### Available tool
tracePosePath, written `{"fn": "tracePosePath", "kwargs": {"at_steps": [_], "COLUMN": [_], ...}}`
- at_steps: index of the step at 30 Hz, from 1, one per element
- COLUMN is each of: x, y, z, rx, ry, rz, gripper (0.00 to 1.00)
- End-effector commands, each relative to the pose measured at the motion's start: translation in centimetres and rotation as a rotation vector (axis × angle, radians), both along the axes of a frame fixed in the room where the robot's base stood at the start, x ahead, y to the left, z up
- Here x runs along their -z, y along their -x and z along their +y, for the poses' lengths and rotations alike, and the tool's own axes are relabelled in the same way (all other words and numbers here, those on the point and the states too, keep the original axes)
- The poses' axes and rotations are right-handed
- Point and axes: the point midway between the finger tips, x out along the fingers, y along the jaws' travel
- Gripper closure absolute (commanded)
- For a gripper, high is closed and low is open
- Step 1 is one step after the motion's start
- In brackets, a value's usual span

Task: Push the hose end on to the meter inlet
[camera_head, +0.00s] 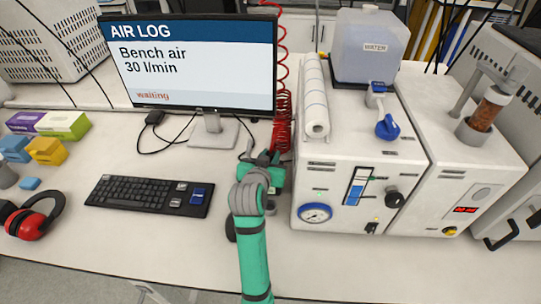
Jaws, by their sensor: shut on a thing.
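A red coiled hose (283,108) hangs beside the monitor's right edge and runs down to my gripper (268,162). My gripper is shut on the hose end, above the bench just left of the white unit. My wrist hides the fingertips and the hose end itself. A small grey and dark object (271,207) shows partly behind my arm; I cannot tell whether it is the meter.
The monitor (190,60) reads "Bench air 30 l/min" and "waiting". A white unit (340,160) with a gauge (315,213) stands close on the right. A keyboard (150,194) and red ear defenders (36,215) lie left. The front bench strip is mostly clear.

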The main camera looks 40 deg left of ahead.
Motion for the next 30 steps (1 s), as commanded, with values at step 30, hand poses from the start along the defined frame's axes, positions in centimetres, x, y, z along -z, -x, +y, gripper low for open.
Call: {"fn": "tracePosePath", "kwargs": {"at_steps": [30], "x": [1.2], "y": [0.0], "z": [0.0], "rx": [0.001], "ry": [0.005], "rz": [0.009], "gripper": [1.0]}}
